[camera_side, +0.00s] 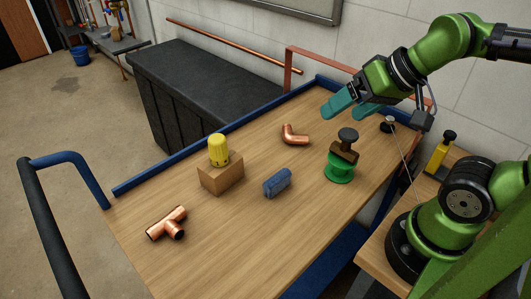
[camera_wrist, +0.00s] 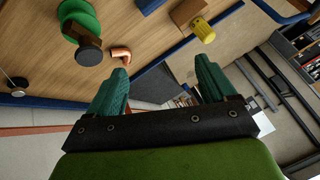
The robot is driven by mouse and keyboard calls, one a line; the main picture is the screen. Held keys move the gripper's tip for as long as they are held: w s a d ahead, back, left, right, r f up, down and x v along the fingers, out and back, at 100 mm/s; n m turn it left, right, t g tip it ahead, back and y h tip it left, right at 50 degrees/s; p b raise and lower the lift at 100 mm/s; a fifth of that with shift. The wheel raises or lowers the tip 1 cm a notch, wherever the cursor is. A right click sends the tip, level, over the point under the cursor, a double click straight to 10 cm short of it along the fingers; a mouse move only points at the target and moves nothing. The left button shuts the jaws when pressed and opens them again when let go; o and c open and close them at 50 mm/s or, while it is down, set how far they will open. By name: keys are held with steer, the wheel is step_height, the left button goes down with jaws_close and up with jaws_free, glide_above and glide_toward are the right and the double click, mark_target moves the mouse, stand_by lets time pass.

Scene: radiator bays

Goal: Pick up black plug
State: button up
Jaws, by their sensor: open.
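The black plug (camera_side: 347,134) stands on a brown block (camera_side: 343,152), which rests on a green spool-like stand (camera_side: 339,170) on the right half of the wooden bench top. In the wrist view a dark round top (camera_wrist: 89,52), apparently the plug, shows beside the green stand (camera_wrist: 79,20) at upper left. My gripper (camera_side: 346,112) has teal fingers, open and empty, above and behind the plug. In the wrist view the fingers (camera_wrist: 160,70) are spread apart with nothing between them, and the plug lies left of them.
A copper elbow (camera_side: 294,136), blue block (camera_side: 277,183), yellow plug (camera_side: 218,150) on a cardboard-coloured block (camera_side: 221,178) and copper tee (camera_side: 167,223) stand on the bench. A small black disc (camera_side: 387,127) lies near its right edge. A blue rail (camera_side: 220,137) edges the back. The front middle is clear.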

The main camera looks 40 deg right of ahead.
step_height(320, 180, up, 5)
steer(key=m+g+h, duration=0.2)
steer(key=m+g, duration=0.4)
steer(key=m, duration=2.6)
glide_above(391, 118)
steer(key=s, duration=0.2)
steer(key=f, duration=0.7)
steer(key=w+f, duration=0.1)
steer(key=f, duration=1.5)
steer(key=shift+w+f, duration=0.1)
steer(key=shift+w, duration=0.05)
steer(key=shift+w+f, duration=0.25)
steer(key=shift+f, duration=1.25)
steer(key=shift+w+f, duration=0.2)
steer(key=shift+f, duration=1.25)
steer(key=shift+c, duration=0.5)
